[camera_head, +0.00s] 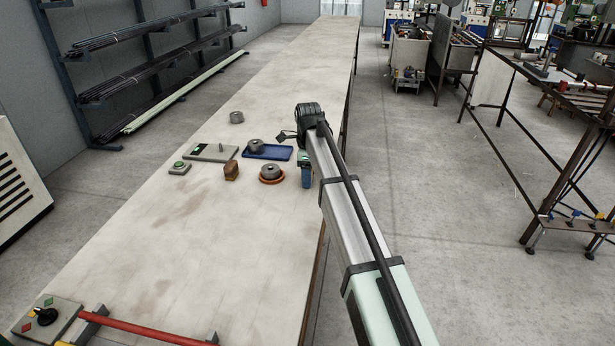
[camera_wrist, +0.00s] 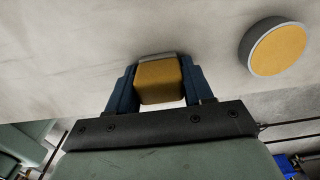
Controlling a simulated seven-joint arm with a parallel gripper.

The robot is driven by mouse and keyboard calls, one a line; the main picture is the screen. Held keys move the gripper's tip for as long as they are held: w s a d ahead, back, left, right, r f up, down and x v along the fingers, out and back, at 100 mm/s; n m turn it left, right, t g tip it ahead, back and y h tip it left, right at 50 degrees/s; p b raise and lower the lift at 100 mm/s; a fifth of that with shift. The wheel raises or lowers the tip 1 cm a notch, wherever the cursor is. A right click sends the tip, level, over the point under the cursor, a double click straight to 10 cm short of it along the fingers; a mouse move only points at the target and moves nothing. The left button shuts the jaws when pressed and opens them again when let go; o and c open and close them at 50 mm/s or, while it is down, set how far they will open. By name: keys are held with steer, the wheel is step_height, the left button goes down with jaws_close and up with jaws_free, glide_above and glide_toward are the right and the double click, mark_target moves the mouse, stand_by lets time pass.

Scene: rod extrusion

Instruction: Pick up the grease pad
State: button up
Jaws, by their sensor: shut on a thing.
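My gripper (camera_wrist: 158,84) has its two blue fingers closed on the sides of a yellow-brown block with a grey strip along its far edge, which I take to be the grease pad (camera_wrist: 158,82). In the head view my gripper (camera_head: 306,182) points down near the right edge of the workbench, right of the other small parts. The pad cannot be made out there. In the wrist view the bench top (camera_wrist: 60,50) lies behind the pad. I cannot tell whether the pad touches it.
A round orange-faced piece with a grey rim (camera_wrist: 277,49) is close right of the pad in the wrist view. On the bench are a grey disc on an orange ring (camera_head: 271,174), a blue tray (camera_head: 280,154), a brown block (camera_head: 231,172) and a green-marked plate (camera_head: 198,154).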

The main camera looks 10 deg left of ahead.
steer(key=shift+r, duration=0.1)
step_height(320, 180, up, 10)
steer(key=shift+f, duration=0.1)
stand_by(0.4)
steer(key=o, duration=0.6)
steer(key=shift+c, duration=0.2)
steer(key=c, duration=0.4)
